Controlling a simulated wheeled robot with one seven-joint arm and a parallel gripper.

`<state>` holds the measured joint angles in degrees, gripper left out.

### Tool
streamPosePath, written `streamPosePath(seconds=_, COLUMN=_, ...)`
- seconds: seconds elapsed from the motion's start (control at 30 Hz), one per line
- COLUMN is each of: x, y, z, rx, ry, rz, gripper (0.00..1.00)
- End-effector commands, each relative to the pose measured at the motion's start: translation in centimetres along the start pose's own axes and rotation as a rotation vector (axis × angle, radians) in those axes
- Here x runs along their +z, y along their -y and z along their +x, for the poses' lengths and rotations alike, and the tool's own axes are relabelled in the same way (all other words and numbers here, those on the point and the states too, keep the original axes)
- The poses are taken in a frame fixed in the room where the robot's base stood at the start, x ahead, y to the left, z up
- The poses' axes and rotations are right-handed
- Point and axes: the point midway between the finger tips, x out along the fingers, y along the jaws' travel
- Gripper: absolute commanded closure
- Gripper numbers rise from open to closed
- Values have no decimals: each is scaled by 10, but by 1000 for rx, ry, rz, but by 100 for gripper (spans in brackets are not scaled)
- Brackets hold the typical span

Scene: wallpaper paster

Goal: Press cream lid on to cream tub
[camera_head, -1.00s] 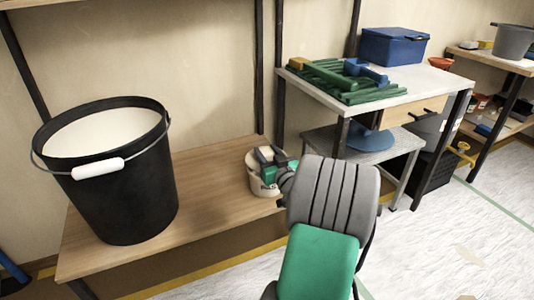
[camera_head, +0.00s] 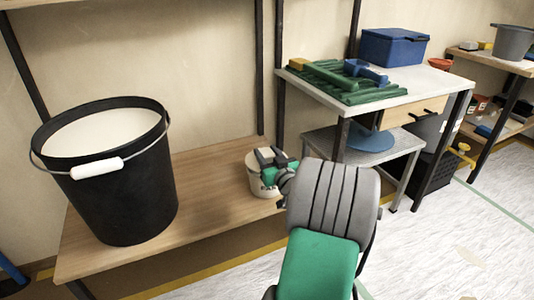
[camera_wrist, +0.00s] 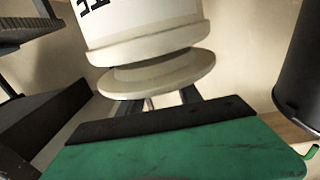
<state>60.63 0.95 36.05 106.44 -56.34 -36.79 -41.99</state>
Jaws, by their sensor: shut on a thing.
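The cream tub (camera_head: 262,186), with dark lettering, stands on the wooden bench close to its right end. It also shows in the wrist view (camera_wrist: 140,20), where it appears upside down. The cream lid (camera_wrist: 160,78) is a pale disc between the tub and my gripper, roughly in line with the tub's rim. I cannot tell whether the lid touches the rim. My gripper (camera_head: 270,156) is over the tub's top. Its fingers (camera_wrist: 168,100) are shut on the lid, and their tips are partly hidden. In the head view my gripper hides the lid.
A large black bucket (camera_head: 122,195) of pale paste stands on the left of the wooden bench (camera_head: 205,185). At right, a white-topped table (camera_head: 420,85) holds a green tray (camera_head: 345,88) and a blue box (camera_head: 393,47). A dark upright (camera_head: 279,110) stands behind the tub.

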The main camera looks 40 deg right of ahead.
Motion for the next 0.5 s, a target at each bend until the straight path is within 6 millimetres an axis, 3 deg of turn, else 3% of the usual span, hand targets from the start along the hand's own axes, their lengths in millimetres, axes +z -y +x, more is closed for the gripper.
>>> streamPosePath(seconds=0.5, x=14, y=0, z=0, rx=0, ry=0, rz=1, gripper=99)
